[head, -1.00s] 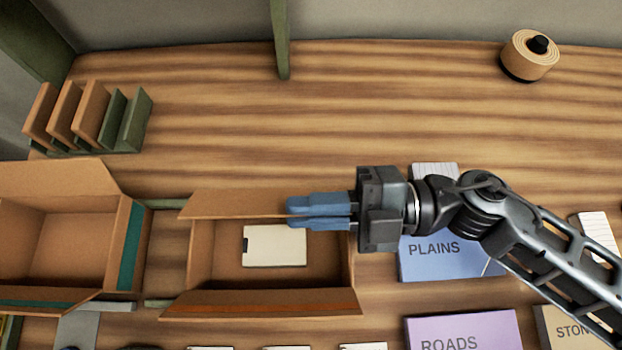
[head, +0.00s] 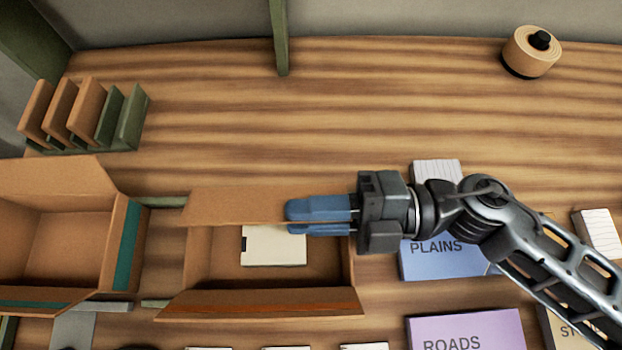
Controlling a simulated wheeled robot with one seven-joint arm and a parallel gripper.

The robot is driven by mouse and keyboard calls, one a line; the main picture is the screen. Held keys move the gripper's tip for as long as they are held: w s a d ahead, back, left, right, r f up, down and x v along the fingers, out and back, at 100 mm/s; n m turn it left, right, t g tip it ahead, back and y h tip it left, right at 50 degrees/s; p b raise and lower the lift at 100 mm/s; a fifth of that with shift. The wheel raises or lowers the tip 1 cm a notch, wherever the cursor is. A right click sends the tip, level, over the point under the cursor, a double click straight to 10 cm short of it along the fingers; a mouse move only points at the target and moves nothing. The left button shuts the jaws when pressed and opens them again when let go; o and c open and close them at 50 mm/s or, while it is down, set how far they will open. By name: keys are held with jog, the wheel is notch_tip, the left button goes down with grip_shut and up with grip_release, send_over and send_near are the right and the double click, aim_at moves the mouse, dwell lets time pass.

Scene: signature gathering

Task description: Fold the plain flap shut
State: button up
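The middle cardboard box (head: 200,265) stands open on the table. Its plain flap (head: 235,205) is the bare brown one on the far side; it is raised and tilts over the far part of the opening. My gripper (head: 290,222) comes in from the right with its blue fingers close together at the right part of this flap. The flap's free edge lines up with the seam between the fingers, which appear shut on it. The fingers hide the edge there. A cream card (head: 273,247) with a dark end lies inside the box, partly covered by flap and fingers.
The near flap (head: 260,303) with an orange stripe lies folded outward. Another open box (head: 70,250) stands at left. A blue PLAINS block (head: 440,262) and a purple ROADS block (head: 465,330) lie at right. A tape roll (head: 530,50) stands at the back. The table's middle back is clear.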

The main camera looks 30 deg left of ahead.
jog(key=shift+o, duration=1.4)
